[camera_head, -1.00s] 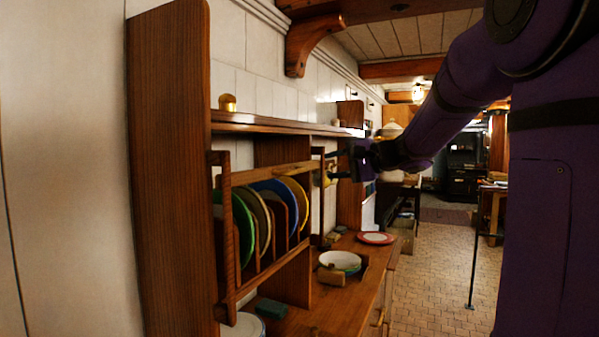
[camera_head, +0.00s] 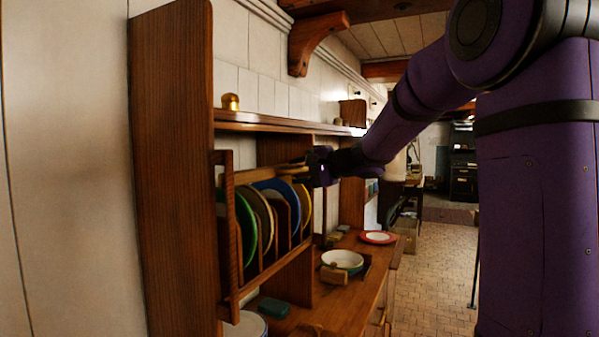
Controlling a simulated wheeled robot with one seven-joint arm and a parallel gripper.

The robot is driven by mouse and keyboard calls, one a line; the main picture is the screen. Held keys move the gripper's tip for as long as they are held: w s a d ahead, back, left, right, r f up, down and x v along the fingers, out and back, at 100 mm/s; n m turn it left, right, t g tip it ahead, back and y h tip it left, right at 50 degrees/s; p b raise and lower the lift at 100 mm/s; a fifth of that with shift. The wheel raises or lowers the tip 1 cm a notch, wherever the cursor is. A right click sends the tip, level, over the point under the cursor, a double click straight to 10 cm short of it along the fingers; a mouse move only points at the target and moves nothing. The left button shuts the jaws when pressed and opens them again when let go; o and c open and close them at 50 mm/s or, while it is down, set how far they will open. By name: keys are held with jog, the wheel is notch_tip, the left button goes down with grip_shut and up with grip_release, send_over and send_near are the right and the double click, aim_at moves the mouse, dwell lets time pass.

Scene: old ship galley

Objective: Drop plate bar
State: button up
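The plate rack (camera_head: 231,215) is a dark wooden frame at the left, with several coloured plates standing upright in its slots, among them a green plate (camera_head: 247,228) and a blue one (camera_head: 284,190). The plate bar (camera_head: 250,175) is a light wooden rail running across the upper front of the rack, above the plates. My gripper (camera_head: 299,167) is at the bar's right end, overlapping it in the picture. Its fingers are small and dark there, so I cannot tell whether they touch or close on the bar. The gripper covers the bar's right end.
The tiled floor at right is open.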

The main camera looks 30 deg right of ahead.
grip_shut()
notch_tip(320, 180, down, 23)
dwell(0.5)
jog(key=shift+s, duration=0.1)
jog(key=shift+c, duration=0.3)
grip_release()
jog(key=shift+f, duration=0.15)
jog(key=shift+o, duration=0.3)
